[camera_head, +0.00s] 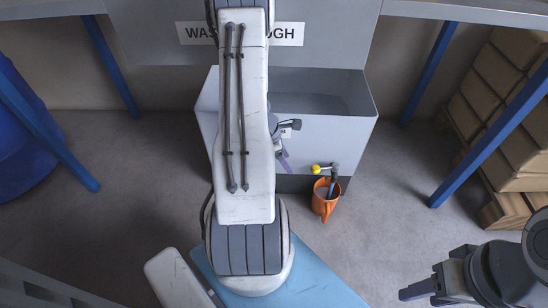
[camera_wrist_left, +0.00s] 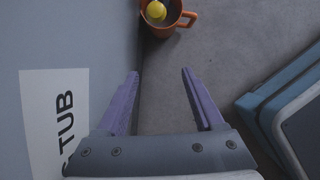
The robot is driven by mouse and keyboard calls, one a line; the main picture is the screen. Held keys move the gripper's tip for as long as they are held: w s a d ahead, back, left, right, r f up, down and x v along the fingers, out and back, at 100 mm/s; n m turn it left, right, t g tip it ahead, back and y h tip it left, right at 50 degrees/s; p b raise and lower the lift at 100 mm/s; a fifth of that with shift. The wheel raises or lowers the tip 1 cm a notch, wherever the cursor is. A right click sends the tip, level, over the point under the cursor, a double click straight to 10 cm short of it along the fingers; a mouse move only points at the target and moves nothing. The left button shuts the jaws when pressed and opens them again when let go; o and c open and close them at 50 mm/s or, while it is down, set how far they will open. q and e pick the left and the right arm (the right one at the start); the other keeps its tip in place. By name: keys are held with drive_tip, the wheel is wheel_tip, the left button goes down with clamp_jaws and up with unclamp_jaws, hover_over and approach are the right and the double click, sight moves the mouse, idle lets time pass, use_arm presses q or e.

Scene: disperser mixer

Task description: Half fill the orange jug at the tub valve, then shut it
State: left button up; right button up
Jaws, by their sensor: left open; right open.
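The orange jug (camera_head: 325,206) stands upright in front of the grey tub (camera_head: 335,130), under the tub valve (camera_head: 334,170). The valve has a yellow knob (camera_head: 316,169) on its left side, and a dark spout reaches down into the jug's mouth. The jug (camera_wrist_left: 186,21) and yellow knob (camera_wrist_left: 156,11) also show at the top of the left wrist view. The liquid level inside is unclear. My left gripper (camera_wrist_left: 160,72) is open and empty beside the tub's front wall, apart from knob and jug. My right gripper (camera_head: 408,292) is open and empty at lower right.
A blue barrel (camera_head: 25,140) stands at the left, and stacked cardboard boxes (camera_head: 500,130) on a pallet at the right. Blue table legs (camera_head: 113,70) flank the tub. The grey floor (camera_head: 390,200) right of the jug is clear. My left arm hides part of the tub.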

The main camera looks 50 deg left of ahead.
sight(324, 168)
use_arm(q)
drive_tip(key=s+a, duration=0.2)
drive_tip(key=s, duration=0.1)
drive_tip(key=shift+s+a+p, duration=0.1)
drive_tip(key=shift+s+p, duration=0.1)
drive_tip(key=shift+p, duration=0.1)
drive_tip(key=shift+w+d, duration=0.2)
drive_tip(key=shift+d, duration=0.05)
drive_tip(key=c, duration=0.9)
drive_tip(key=w+d+n+y, duration=0.1)
drive_tip(key=d+n, duration=0.1)
drive_tip(key=w+d+n+g+b, duration=0.1)
drive_tip(key=w+d+n, duration=0.1)
drive_tip(key=d+n, duration=0.1)
drive_tip(key=w+d+r+n+y, duration=0.1)
drive_tip(key=w+d+n, duration=0.1)
drive_tip(key=d+n, duration=0.1)
drive_tip(key=shift+d+g+y+b, duration=0.15)
drive_tip(key=shift+g+y+b, duration=0.15)
drive_tip(key=shift+b, duration=0.1)
clamp_jaws()
drive_tip(key=d+r+n+y+b, duration=0.1)
drive_tip(key=d+r+n+y, duration=0.2)
drive_tip(key=d+n, duration=0.55)
drive_tip(key=w+a+f+n+b, duration=0.1)
drive_tip(key=w+a+f+b, duration=0.3)
drive_tip(key=f, duration=0.5)
drive_tip(key=shift+w+a+b, duration=0.25)
drive_tip(key=shift+a+b, duration=0.75)
drive_tip(key=shift+b, duration=0.35)
